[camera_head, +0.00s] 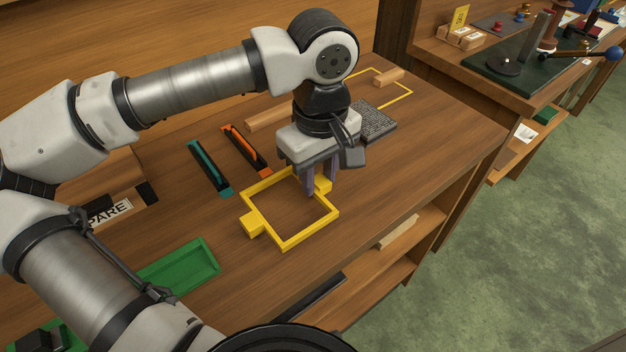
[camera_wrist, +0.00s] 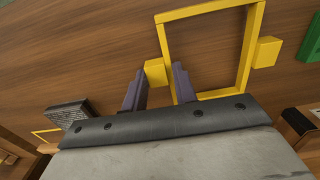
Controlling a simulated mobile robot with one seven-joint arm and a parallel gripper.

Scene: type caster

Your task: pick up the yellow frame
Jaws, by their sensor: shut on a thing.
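The yellow frame (camera_head: 290,244) is a square outline with a block-shaped tab on two opposite sides. In the head view it is at the middle of the wooden bench top (camera_head: 380,205), under my wrist. My gripper (camera_head: 318,190) points down at the frame's far right side and is shut on the tab there. In the wrist view the frame (camera_wrist: 248,45) is at the top, and the tab (camera_wrist: 155,72) sits between the two fingers of my gripper (camera_wrist: 160,82). I cannot tell whether the frame touches the bench.
A teal-handled piece (camera_head: 209,167) and an orange-handled piece (camera_head: 246,149) lie left of the frame. A green tray (camera_head: 180,268) is nearer me. A grey textured block (camera_head: 376,122) and a thin yellow outline (camera_head: 405,98) are farther back. The bench right of the frame is clear.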

